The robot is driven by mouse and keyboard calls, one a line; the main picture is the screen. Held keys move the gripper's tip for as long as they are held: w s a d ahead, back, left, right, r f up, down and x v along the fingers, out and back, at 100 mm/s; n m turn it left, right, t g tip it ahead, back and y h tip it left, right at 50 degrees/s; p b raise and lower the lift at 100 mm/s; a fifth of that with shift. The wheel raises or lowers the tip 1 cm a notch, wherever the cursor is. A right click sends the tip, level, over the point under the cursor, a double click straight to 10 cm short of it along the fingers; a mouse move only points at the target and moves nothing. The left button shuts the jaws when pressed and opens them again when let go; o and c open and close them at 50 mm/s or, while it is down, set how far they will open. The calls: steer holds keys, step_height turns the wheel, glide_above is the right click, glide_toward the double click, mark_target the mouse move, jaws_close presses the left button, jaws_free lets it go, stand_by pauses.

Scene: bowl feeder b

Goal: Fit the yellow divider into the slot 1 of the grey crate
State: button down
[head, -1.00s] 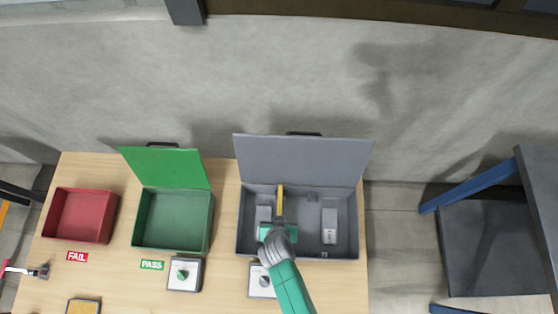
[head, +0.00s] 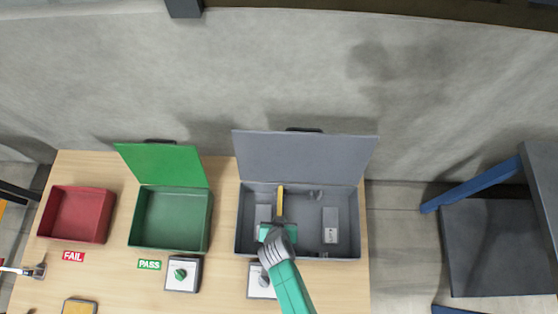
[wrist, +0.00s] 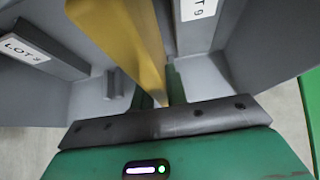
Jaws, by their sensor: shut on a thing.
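The yellow divider (head: 280,200) is a thin upright plate inside the grey crate (head: 246,238), left of the crate's middle. My gripper (head: 279,219) is shut on its near end, over the crate. In the wrist view the divider (wrist: 122,40) runs away from the dark gripper bar between crate surfaces. A small grey bracket, likely a slot holder, stands by the crate's back wall (head: 315,194), right of the divider. The divider's lower edge is hidden, so I cannot tell whether it sits in a slot. No slot number is readable.
The crate holds light grey blocks left (head: 263,212) and right (head: 330,225) of the divider; the wrist view shows LOT labels. The crate's lid (head: 304,158) stands open behind. A green box (head: 142,244) and red box (head: 73,239) stand left. Knob panels (head: 183,284) lie in front.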

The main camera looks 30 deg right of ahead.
steer(key=shift+f+b, duration=0.45)
steer(key=shift+f, duration=0.15)
steer(key=c, duration=1.3)
jaws_free()
steer(key=p+v, duration=0.2)
steer(key=v, duration=0.6)
steer(key=shift+w, duration=0.1)
